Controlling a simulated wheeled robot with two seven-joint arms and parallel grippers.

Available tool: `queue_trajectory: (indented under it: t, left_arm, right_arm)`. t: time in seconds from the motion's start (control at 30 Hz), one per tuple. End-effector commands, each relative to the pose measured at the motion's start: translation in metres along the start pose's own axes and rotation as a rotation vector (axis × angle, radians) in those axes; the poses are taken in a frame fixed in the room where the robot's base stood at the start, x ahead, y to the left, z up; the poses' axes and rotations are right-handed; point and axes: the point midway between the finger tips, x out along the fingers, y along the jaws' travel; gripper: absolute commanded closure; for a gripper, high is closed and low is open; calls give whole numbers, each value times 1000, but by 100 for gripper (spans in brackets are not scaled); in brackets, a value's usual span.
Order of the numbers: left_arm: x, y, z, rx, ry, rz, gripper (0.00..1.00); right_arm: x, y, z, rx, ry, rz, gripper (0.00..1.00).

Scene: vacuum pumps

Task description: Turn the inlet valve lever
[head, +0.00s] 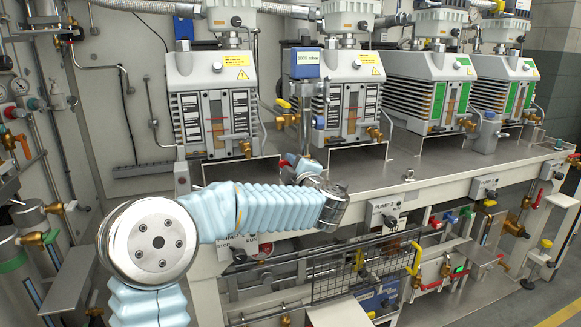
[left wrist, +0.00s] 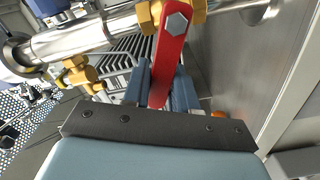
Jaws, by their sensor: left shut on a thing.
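The inlet valve lever (left wrist: 171,52) is a flat red bar in the left wrist view, fixed by a hex bolt to a brass valve body (left wrist: 147,18) on a metal pipe. My left gripper (left wrist: 164,95) has its two blue-grey fingers on either side of the lever's free end and is shut on it. In the head view my left gripper (head: 290,163) is small, beyond my blue-sleeved arm at the bench edge; I cannot make out the lever clearly there. My right gripper is not in view.
Several pumps stand in a row on the bench (head: 398,172); the nearest is the left pump (head: 213,105). A gauge display (head: 307,58) reads 1000 mbar. A wire mesh basket (head: 355,275) and brass valves are below the bench edge. A pipe (left wrist: 75,40) runs close to the gripper.

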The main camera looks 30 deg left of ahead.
Motion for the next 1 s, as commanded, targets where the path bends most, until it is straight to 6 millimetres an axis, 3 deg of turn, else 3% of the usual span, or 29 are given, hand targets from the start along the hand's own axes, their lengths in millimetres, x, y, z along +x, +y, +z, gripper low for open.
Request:
queue_trajectory:
  t: [0.23, 0.6, 1.0]
  left_arm:
    - [-1, -6, 2, -28, 0, -1, 100]
    - [-1, -28, 7, -360, -1, 0, 100]
    - [-1, -26, 7, -432, -2, -5, 100]
  right_arm:
    - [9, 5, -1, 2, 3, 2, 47]
    - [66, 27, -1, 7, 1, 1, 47]
    - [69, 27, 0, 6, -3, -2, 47]
